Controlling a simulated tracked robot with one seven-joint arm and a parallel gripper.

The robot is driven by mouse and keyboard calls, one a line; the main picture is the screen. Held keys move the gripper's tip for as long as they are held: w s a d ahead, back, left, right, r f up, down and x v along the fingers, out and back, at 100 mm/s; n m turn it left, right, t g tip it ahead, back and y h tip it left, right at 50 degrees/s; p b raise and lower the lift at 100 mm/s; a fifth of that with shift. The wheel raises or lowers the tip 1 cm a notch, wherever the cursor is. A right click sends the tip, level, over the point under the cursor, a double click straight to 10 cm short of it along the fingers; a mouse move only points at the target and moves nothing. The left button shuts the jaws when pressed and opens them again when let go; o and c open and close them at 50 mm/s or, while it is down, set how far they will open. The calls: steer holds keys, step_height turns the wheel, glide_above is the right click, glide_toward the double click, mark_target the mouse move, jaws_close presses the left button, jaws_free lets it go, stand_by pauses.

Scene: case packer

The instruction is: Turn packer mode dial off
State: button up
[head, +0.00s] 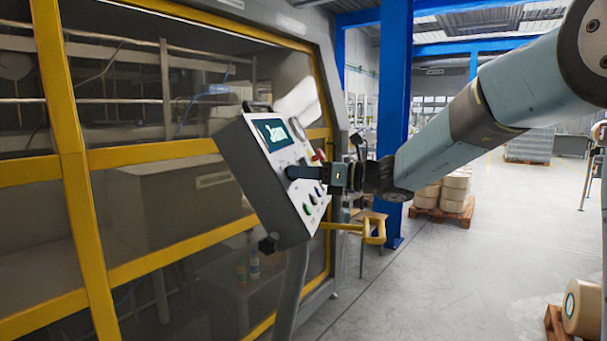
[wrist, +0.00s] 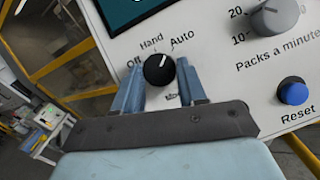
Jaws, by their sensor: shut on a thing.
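The packer mode dial (wrist: 154,76) is a round black knob with a white pointer line. It sits on the light face of the control panel (head: 249,165), with Off to its left, Hand above and Auto at upper right. The pointer leans up and to the right, towards Auto. My gripper (wrist: 158,67) has one blue finger on each side of the dial and is shut on it. In the head view my gripper (head: 291,173) reaches the panel face from the right and hides the dial.
A grey packs-a-minute knob (wrist: 274,18) and a blue Reset button (wrist: 293,91) are right of the dial. The panel's screen (head: 270,134) is above. A yellow-framed machine enclosure (head: 75,150) stands behind. Open floor (head: 470,260) lies to the right.

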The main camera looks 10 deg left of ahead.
steer(key=shift+w, duration=0.1)
steer(key=shift+c, duration=0.9)
